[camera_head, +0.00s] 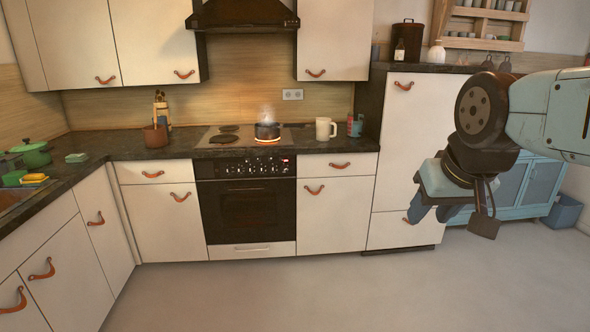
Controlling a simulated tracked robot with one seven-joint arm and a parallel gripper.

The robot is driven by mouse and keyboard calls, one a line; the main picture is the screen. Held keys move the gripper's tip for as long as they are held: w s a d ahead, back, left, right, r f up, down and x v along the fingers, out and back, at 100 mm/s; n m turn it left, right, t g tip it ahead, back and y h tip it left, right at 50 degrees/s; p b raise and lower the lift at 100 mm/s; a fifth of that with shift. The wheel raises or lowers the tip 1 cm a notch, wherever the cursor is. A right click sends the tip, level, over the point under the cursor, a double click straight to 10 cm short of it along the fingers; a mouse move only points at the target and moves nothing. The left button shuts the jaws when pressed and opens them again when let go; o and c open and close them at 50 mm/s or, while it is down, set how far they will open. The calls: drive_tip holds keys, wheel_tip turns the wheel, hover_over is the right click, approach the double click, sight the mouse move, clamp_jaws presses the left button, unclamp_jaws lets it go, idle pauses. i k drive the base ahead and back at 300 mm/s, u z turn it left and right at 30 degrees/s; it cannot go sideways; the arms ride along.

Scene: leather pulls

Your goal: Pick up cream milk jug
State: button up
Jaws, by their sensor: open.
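A cream milk jug (323,129) stands upright on the dark countertop, right of the stove, with its handle on the right side. My gripper (434,213) is at the right of the view, in the air in front of the tall cabinet. It points downward, is open, and holds nothing that I can see. It is well apart from the jug, to its right and lower in the picture. Nothing covers the jug.
A steaming pot (267,130) sits on a glowing burner left of the jug. The tall cabinet (405,150) rises beyond that. The floor (300,290) in front is clear.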

sight(323, 124)
drive_tip(key=i, duration=1.1)
drive_tip(key=z, duration=0.25)
drive_tip(key=i, duration=2.05)
drive_tip(key=z, duration=0.15)
